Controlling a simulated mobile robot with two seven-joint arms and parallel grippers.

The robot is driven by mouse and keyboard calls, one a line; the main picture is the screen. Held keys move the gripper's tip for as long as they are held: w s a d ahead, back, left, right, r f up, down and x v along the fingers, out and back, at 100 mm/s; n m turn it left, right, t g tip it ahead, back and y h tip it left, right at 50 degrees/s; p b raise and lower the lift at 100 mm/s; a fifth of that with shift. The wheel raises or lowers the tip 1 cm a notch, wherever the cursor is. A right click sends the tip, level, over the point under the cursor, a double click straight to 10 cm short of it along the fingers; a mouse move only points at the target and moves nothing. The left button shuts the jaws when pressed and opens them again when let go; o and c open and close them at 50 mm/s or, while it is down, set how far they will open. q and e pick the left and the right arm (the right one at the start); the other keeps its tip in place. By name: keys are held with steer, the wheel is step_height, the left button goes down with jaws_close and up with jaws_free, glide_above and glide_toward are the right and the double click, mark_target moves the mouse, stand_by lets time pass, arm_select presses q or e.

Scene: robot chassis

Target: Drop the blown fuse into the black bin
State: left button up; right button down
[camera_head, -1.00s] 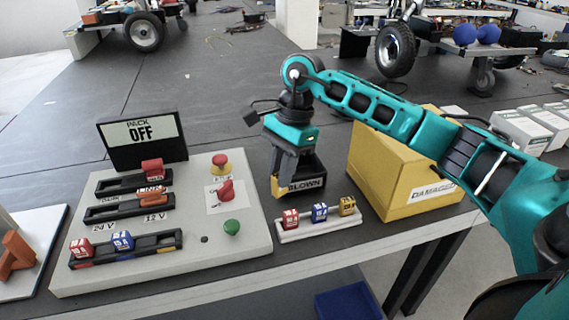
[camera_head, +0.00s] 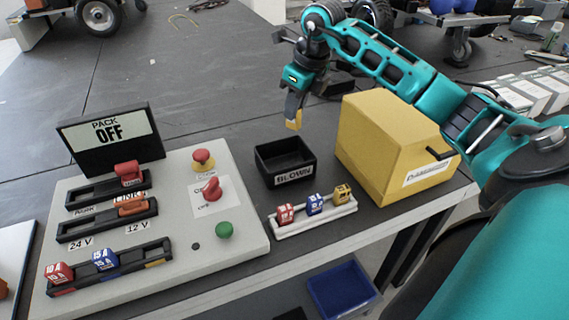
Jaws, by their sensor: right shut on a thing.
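The black bin (camera_head: 291,177), labelled BLOWN, stands on the dark table behind the fuse rack; its visible inside looks dark and empty. My right gripper (camera_head: 294,118) points down, above and slightly behind the bin in the picture. It is shut on a small yellow fuse (camera_head: 294,124), which shows at the fingertips, clear of the bin. I cannot tell exactly how high it is or whether it is directly over the opening. The fuse panel (camera_head: 165,235) holds a red fuse (camera_head: 59,272) and a blue fuse (camera_head: 104,258) in its front slot. My left gripper is out of view.
A white rack (camera_head: 315,220) holds red, blue and yellow fuses in front of the bin. A yellow box (camera_head: 390,135) stands close right of the bin. A blue bin (camera_head: 342,288) sits below the table edge.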

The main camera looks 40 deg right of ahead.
mark_target(292, 127)
step_height(292, 127, down, 3)
steer(key=shift+r+b, duration=0.1)
steer(key=shift+b, duration=0.8)
steer(key=shift+f+b, duration=0.6)
steer(key=shift+f, duration=0.15)
steer(key=c, duration=0.9)
jaws_free()
steer(key=shift+c, duration=0.2)
arm_select(q)
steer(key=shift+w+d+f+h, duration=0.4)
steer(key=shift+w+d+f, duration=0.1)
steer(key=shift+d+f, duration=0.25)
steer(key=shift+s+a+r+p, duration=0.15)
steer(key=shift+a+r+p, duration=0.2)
steer(key=shift+p, duration=0.55)
arm_select(e)
steer(key=a+v, duration=0.1)
steer(key=v, duration=1.2)
steer(key=shift+d, duration=0.45)
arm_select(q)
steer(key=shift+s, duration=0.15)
arm_select(e)
steer(key=shift+w, duration=0.1)
